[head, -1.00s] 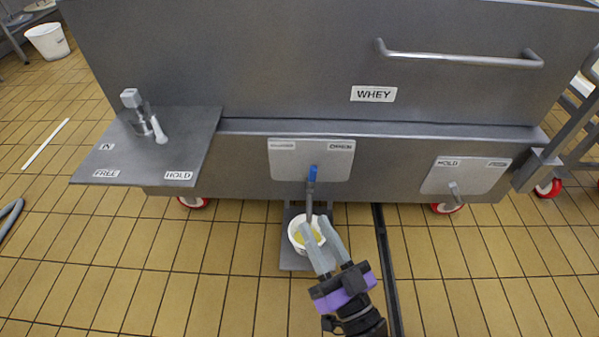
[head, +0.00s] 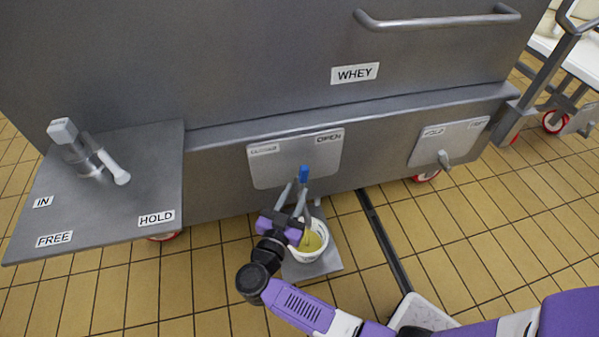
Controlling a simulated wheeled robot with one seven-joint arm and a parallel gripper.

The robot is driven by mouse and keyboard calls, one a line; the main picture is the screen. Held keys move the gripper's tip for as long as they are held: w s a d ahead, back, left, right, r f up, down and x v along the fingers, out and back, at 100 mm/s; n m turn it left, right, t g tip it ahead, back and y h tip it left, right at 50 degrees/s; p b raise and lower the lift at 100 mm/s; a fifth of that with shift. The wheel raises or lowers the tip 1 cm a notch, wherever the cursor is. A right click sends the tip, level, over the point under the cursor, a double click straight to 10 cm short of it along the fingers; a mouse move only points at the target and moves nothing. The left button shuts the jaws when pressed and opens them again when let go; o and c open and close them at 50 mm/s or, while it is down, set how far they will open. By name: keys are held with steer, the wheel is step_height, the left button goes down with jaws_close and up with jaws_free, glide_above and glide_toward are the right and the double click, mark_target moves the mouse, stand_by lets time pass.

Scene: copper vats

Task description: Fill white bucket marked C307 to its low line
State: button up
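The white bucket (head: 321,226) stands on the floor plate under the WHEY vat, below its outlet valve. Yellow liquid shows inside it. Its C307 mark and low line cannot be read here. The valve's blue-tipped lever (head: 303,174) points up in front of a plate (head: 265,168) labelled CLOSED on the left and OPEN on the right. My gripper (head: 297,189) reaches up beside the lever, its two fingers spread, with the tips just below or beside the blue tip. Contact with the lever cannot be made out. My gripper partly covers the bucket's left side.
A shelf (head: 110,185) labelled IN, FREE and HOLD juts out at the left with a metal fitting (head: 88,152). A dark floor channel (head: 385,240) runs right of the bucket.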

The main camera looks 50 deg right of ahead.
mark_target(303, 178)
steer(key=b+x, duration=0.3)
steer(key=x, duration=0.3)
steer(key=shift+w+d, duration=0.1)
steer(key=shift+d, duration=0.25)
steer(key=shift+w+d, duration=0.15)
steer(key=shift+d, duration=0.15)
steer(key=shift+c, duration=0.4)
jaws_close()
stand_by(0.5)
